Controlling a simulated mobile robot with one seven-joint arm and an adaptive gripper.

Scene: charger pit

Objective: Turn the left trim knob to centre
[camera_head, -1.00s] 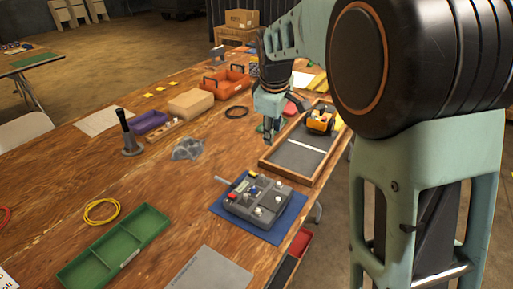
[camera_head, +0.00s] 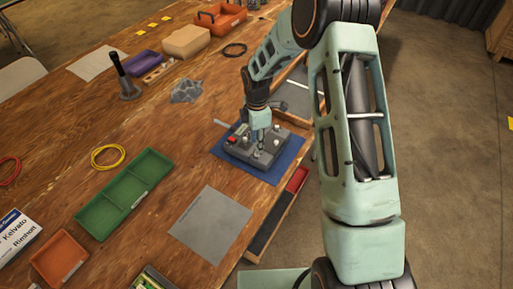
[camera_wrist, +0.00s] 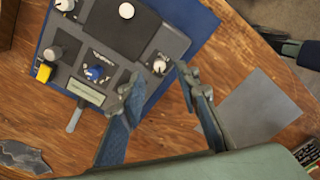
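A dark grey control box (camera_head: 238,150) lies on a blue mat (camera_head: 285,165) near the table's right edge. In the wrist view, the box (camera_wrist: 120,60) carries a white-capped knob (camera_wrist: 160,66), a blue knob (camera_wrist: 95,73), a silver knob (camera_wrist: 54,53), another light knob (camera_wrist: 65,4) and a yellow switch (camera_wrist: 45,72). Its labels are too small to read, so I cannot tell which is the left trim knob. My gripper (camera_head: 261,147) points down over the box. In the wrist view my gripper (camera_wrist: 158,76) is open, with the white-capped knob between its fingertips; contact is unclear.
A metal lever (camera_wrist: 75,115) sticks out from the box's side. A grey sheet (camera_head: 210,222) and a green tray (camera_head: 125,195) lie on the near side. A wooden-framed tray (camera_head: 297,105) is behind my arm. Bare table lies left of the box.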

